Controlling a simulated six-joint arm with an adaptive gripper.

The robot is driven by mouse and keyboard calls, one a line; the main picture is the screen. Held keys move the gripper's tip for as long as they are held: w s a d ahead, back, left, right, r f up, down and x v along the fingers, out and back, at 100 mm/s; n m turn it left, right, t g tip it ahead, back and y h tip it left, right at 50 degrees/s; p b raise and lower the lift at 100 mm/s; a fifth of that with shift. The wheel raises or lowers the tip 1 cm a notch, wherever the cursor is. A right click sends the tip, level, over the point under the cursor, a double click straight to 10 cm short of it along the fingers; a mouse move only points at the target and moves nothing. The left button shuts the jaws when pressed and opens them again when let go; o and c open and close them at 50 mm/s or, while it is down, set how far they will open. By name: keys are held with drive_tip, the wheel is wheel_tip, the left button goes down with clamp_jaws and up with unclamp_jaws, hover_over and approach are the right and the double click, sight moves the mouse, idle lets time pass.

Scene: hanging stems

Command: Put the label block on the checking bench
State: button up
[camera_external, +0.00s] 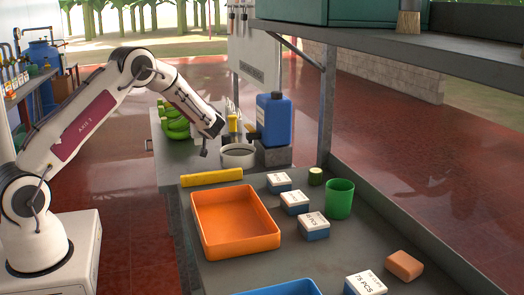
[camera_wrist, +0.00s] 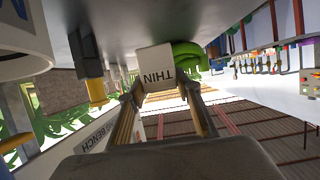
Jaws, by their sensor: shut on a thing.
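My gripper (camera_external: 205,148) is above the grey back bench (camera_external: 203,168), close to the green bananas and left of the grey bowl. In the wrist view, my gripper (camera_wrist: 157,90) is shut on a white label block (camera_wrist: 157,62) with the word THIN on it. The block sits between the two fingertips, with the grey bench surface beyond it. In the external view the block is small and mostly hidden at the fingertips. I cannot tell whether it touches the bench. A sign ending in BENCH (camera_wrist: 101,137) shows in the wrist view.
Green bananas (camera_external: 176,127), a grey bowl (camera_external: 238,156) and a blue jug (camera_external: 273,119) crowd the back bench. An orange tray (camera_external: 235,220), several labelled boxes, a green cup (camera_external: 340,198) and a yellow bar (camera_external: 211,177) are on the front table. A metal post (camera_external: 327,105) stands right.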

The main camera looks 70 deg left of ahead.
sight(201, 140)
drive_tip(key=shift+f, duration=1.85)
drive_tip(key=shift+f, duration=0.15)
drive_tip(key=o, duration=1)
drive_tip(key=shift+o, duration=0.2)
drive_tip(key=v, duration=1.2)
